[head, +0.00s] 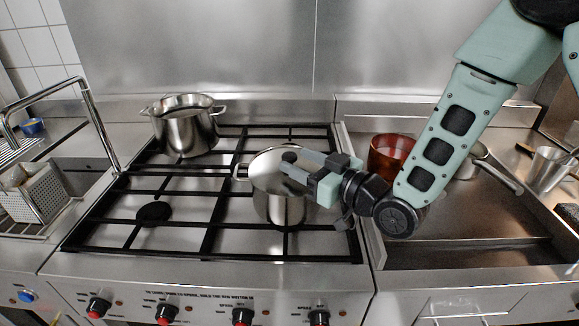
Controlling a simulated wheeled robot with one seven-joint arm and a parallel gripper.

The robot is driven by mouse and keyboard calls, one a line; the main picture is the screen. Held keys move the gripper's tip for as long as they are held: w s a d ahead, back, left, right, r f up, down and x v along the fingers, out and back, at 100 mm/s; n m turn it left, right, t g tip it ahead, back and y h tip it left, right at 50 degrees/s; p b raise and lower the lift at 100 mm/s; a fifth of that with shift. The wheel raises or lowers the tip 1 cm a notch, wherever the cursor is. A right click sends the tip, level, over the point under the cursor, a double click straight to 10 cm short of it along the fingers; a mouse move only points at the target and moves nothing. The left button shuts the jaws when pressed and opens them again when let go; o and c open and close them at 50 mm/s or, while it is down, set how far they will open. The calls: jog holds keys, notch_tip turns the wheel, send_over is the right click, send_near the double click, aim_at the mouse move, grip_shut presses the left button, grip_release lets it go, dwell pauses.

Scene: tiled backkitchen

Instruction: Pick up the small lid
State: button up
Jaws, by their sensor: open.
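The small lid (265,171) is a shiny metal disc on top of the pot (275,208) at the front right of the stove. A dark round knob (290,156) shows at the lid's far side, close to my fingertips. My gripper (294,165) reaches in from the right, over the lid, with its fingers pointing left. It is open and holds nothing that I can see. The fingers cover the right part of the lid. I cannot tell whether the knob lies between the fingers or just beyond them.
A larger metal pot (185,130) stands at the back left of the stove (150,237). A reddish-brown pot (388,152) and a metal saucepan (470,163) stand right of the stove, close to my arm.

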aim_at(295, 158)
jog(key=shift+p+x, duration=0.4)
jog(key=shift+x, duration=1.55)
jog(key=shift+w+d, duration=0.1)
jog(key=shift+w, duration=0.05)
grip_shut()
